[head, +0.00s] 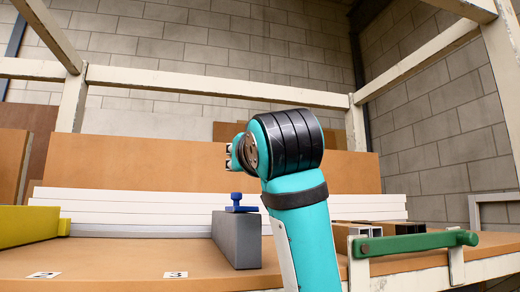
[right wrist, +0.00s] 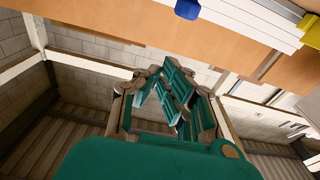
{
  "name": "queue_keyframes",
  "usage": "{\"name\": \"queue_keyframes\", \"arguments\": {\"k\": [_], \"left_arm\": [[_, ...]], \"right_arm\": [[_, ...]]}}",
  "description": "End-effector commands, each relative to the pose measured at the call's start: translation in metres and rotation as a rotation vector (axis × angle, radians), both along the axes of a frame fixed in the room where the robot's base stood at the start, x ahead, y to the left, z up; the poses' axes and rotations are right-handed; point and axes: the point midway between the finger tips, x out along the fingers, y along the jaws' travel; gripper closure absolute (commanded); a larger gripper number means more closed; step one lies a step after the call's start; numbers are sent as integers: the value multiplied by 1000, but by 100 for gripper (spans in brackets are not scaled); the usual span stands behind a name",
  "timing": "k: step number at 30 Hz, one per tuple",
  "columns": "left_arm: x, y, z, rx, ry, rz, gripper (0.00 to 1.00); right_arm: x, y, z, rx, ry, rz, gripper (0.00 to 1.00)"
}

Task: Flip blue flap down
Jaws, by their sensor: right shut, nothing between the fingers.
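A small blue piece (head: 238,203), which looks like the blue flap, sits on top of a long grey block (head: 237,240) on the wooden bench. It has a short upright knob above a flat blue plate. A blue piece (right wrist: 187,9) also shows at the top edge of the right wrist view, partly cut off. My right gripper (right wrist: 176,95) has teal fingers that are closed together and empty, apart from the blue piece. In the head view my teal arm stands to the right of the blue piece, and its gripper is mostly hidden there. My left gripper is not in view.
A yellow block (head: 28,225) lies at the left of the bench. A green bar handle (head: 415,243) and dark-ended rectangular tubes (head: 350,233) are at the right. White stacked boards (head: 130,207) run along the back. Beige frame beams surround the bench.

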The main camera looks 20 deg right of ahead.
Motion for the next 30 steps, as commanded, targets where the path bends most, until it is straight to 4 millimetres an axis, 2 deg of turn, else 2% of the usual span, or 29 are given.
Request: {"name": "queue_keyframes", "arguments": {"k": [4, 12, 19, 30], "left_arm": [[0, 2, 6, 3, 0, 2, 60], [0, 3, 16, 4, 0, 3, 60], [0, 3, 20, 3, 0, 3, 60], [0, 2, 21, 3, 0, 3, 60]], "right_arm": [[12, 0, -8, 0, -4, -1, 100], [24, 0, -18, 0, 166, 0, 100], [28, 0, -25, 0, 240, -1, 100], [30, 0, -27, 0, 262, 0, 100]]}}
